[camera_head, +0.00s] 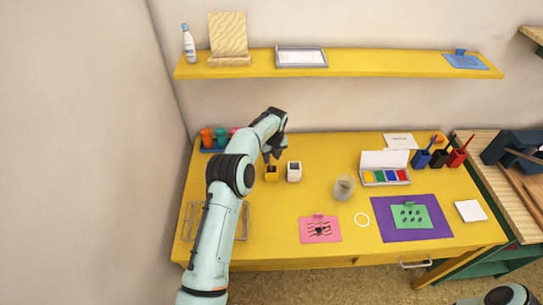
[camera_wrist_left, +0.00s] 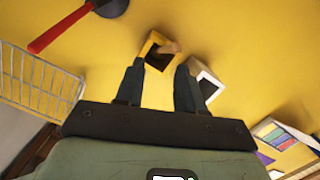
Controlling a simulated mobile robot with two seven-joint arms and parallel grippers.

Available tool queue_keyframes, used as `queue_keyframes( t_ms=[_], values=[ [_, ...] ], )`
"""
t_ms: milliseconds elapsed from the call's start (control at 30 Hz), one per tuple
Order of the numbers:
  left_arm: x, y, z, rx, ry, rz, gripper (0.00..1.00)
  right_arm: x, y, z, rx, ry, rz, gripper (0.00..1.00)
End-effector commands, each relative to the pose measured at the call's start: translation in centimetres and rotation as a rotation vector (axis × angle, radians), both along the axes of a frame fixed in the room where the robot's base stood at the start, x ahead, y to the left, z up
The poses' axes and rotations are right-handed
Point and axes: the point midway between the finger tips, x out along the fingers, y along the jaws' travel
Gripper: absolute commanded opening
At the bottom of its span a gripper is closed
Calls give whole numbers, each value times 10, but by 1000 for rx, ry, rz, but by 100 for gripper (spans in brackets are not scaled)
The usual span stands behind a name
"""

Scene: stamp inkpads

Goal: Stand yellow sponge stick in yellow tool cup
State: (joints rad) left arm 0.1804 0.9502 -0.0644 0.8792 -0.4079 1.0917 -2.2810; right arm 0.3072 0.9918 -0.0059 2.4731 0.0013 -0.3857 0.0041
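The yellow tool cup (camera_head: 271,176) stands on the yellow table, left of a white cup (camera_head: 294,172). In the left wrist view the yellow cup (camera_wrist_left: 148,47) lies just beyond my fingertips, with a dark opening. A short tan piece (camera_wrist_left: 170,47), which looks like the end of the sponge stick, shows at its mouth and leans towards the right rim. The rest of it is hidden. My left gripper (camera_head: 273,157) is above the yellow cup; in the wrist view its two fingers (camera_wrist_left: 160,68) are apart with nothing visible between them. My right gripper is out of view.
The white cup (camera_wrist_left: 206,82) is close by the right finger. A red-handled tool (camera_wrist_left: 60,28) and a wire rack (camera_wrist_left: 38,80) lie to the left. A glass jar (camera_head: 344,187), paint box (camera_head: 386,176) and pen cups (camera_head: 439,158) stand to the right. The front middle has free room.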

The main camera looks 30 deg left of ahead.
Motion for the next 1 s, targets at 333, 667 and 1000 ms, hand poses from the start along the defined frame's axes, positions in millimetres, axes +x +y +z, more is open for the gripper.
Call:
queue_keyframes(
  t_ms=[333,667,1000],
  values=[
    [-1,-2,19,0,-3,1,38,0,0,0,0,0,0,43],
    [-6,-10,90,-1,-4,-1,38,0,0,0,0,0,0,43],
    [-11,-15,131,1,-1,0,38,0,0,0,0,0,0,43]
  ],
)
